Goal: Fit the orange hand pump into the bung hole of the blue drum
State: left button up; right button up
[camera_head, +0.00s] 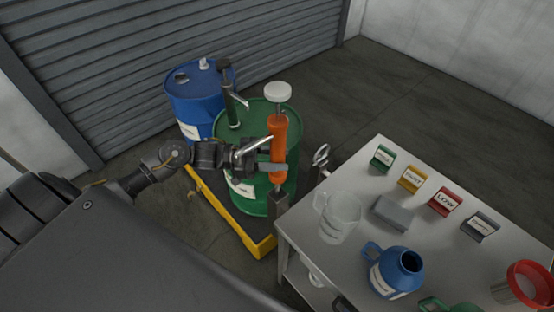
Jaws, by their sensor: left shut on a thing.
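The orange hand pump (279,133) is upright in front of the green drum, with a white disc-shaped top and a silver spout pointing left. My left gripper (274,168) is shut around the lower part of its orange body. The blue drum (196,103) stands at the back left. Its dark bung hole (182,78) shows open on the lid, beside a white cap (204,64). My right gripper is not in view.
The table (358,181) at right bears a clear jug (338,217), a blue jug (396,272) and several label blocks.

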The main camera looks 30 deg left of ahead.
aim_at(277, 88)
pick_arm(q)
notch_tip(277, 88, up, 5)
jog(key=p, duration=0.3)
jog(key=shift+r, duration=0.1)
notch_tip(277, 88, up, 3)
jog(key=p, duration=0.3)
notch_tip(277, 88, up, 7)
jog(key=p, duration=0.7)
jog(key=shift+r, duration=0.2)
notch_tip(277, 88, up, 6)
jog(key=p, duration=0.6)
jog(key=shift+r, duration=1.15)
